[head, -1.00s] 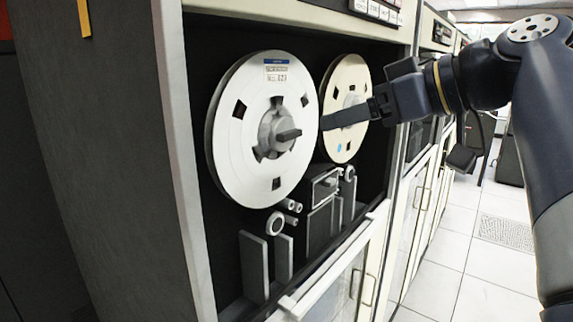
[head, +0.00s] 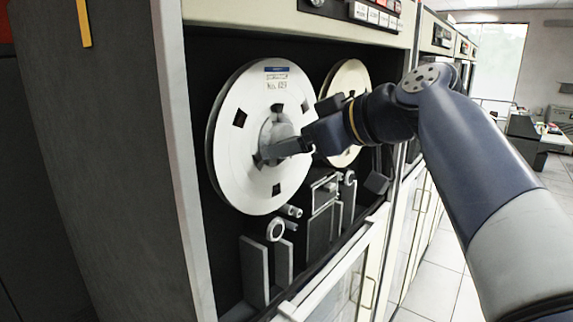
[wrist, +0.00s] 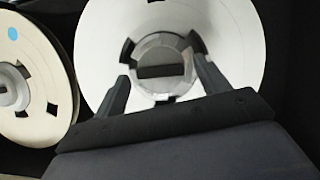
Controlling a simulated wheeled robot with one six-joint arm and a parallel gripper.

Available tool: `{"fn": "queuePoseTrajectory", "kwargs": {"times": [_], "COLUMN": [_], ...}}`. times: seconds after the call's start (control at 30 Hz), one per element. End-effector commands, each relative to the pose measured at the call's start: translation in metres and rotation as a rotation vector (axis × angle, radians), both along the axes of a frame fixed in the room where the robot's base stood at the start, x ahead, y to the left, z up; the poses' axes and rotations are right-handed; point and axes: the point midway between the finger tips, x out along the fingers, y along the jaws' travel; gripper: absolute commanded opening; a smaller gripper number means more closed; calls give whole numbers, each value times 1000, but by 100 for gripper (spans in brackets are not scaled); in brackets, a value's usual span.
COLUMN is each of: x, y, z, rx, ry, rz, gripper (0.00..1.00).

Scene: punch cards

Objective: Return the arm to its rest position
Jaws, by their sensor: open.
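My gripper (head: 268,152) is at the hub of the large white tape reel (head: 228,160) in the head view. In the wrist view, my gripper (wrist: 160,92) is open, with its two fingers to the left and right of the reel's grey hub (wrist: 165,55). Nothing is between the fingertips that I can see as held; whether they touch the hub I cannot tell. My dark arm reaches in from the right of the head view and hides part of the second reel.
A cream tape reel (head: 346,80) hangs behind my gripper, partly covered. Tape guides and rollers (head: 276,228) sit below the reels. The cabinet's pale frame (head: 180,150) stands at the left. Open floor (head: 440,290) lies at the right.

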Motion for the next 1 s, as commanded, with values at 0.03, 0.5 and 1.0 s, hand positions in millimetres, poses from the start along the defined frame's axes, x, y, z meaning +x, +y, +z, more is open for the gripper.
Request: {"fn": "queuePoseTrajectory", "kwargs": {"times": [0.03,0.5,1.0], "x": [-2,-6,-67], "y": [1,4,-45], "z": [-2,-3,20], "rx": [-34,-344,-341], "ry": [-44,-440,-437], "rz": [2,2,-5], "gripper": [71,71,71]}}
